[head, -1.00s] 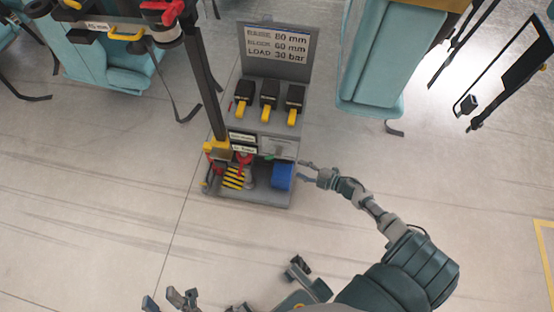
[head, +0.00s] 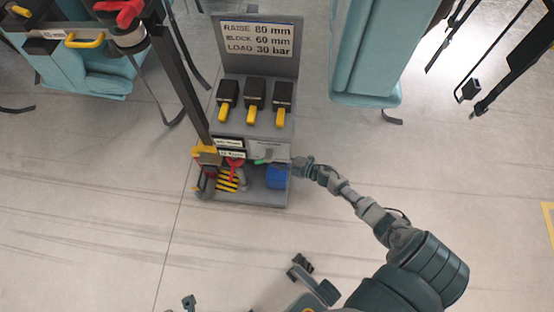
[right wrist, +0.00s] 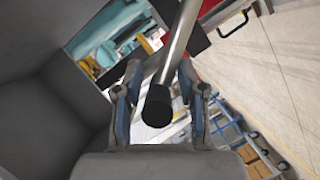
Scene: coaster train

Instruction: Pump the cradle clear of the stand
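A metal rod with a black end cap (right wrist: 157,106) runs between the two fingers of my right gripper (right wrist: 160,100) in the right wrist view. The fingers are apart, with gaps on both sides of the rod. In the head view my right gripper (head: 300,166) is at the right side of a grey equipment unit (head: 262,135); its fingertips are too small to read. A dark post (head: 183,80) rises at the unit's left. I cannot tell which part is the cradle or the stand. Only a tip of my left gripper (head: 188,302) shows at the bottom edge.
The unit carries a sign (head: 257,39) reading RAISE 80 mm, BLOCK 60 mm, LOAD 30 bar. Below it are several black parts with yellow handles (head: 253,116), and a blue block (head: 276,177). Teal seats (head: 375,50) stand behind. The floor (head: 90,200) in front is clear.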

